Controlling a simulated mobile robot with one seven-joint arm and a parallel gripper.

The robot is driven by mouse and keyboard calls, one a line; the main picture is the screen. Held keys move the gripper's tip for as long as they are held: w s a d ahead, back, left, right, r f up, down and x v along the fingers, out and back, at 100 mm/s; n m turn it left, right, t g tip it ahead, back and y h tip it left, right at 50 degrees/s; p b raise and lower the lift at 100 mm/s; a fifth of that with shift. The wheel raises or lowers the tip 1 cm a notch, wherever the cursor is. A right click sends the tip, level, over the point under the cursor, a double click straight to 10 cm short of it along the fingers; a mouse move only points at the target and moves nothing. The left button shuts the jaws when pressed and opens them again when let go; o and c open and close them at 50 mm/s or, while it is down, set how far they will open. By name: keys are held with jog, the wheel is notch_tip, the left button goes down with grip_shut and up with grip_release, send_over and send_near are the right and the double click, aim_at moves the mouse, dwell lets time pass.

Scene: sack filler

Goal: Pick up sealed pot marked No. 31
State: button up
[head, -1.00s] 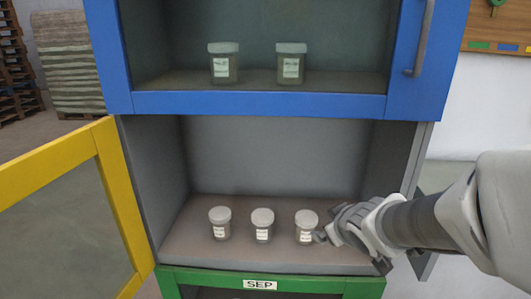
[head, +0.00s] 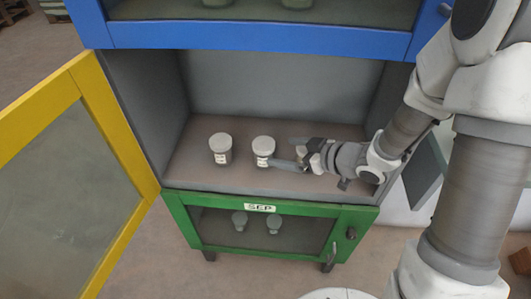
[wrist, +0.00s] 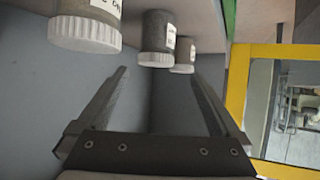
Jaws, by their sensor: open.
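Three pale-lidded pots with white labels stand on the open middle shelf; their numbers are too small or cut off to read. In the head view, the left pot (head: 220,149) and the middle pot (head: 263,151) show clearly; the right one is largely hidden by my gripper. My gripper (head: 284,152) points left, low over the shelf's right part, jaws open, beside the middle pot. In the wrist view, my spread fingers (wrist: 160,76) have nothing seen held between them. The nearest pot (wrist: 86,28) is at upper left, with two more pots (wrist: 155,40) (wrist: 183,55) beyond.
A yellow-framed door (head: 128,135) stands open at left. The blue cupboard section (head: 260,37) overhangs the shelf. Below is a green section (head: 195,222) marked SEP, with two pots (head: 240,221) (head: 274,225) behind its glass. The shelf's side walls are close to my gripper's reach.

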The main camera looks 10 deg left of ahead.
aim_at(270, 149)
jog(key=b+x, duration=0.1)
jog(key=x, duration=0.5)
jog(key=shift+w+a+f, duration=0.1)
jog(key=shift+a+f, duration=0.05)
jog(key=shift+w+b+x, duration=0.15)
jog(key=shift+b+x, duration=0.4)
jog(key=shift+x, duration=0.9)
jog(key=shift+w+b+x, duration=0.2)
jog(key=shift+b+x, duration=0.35)
jog(key=shift+x, duration=0.9)
jog(key=shift+r, duration=0.2)
jog(key=shift+c, duration=0.3)
jog(key=c, duration=1.2)
jog(key=shift+c, duration=0.3)
jog(key=shift+r, duration=0.1)
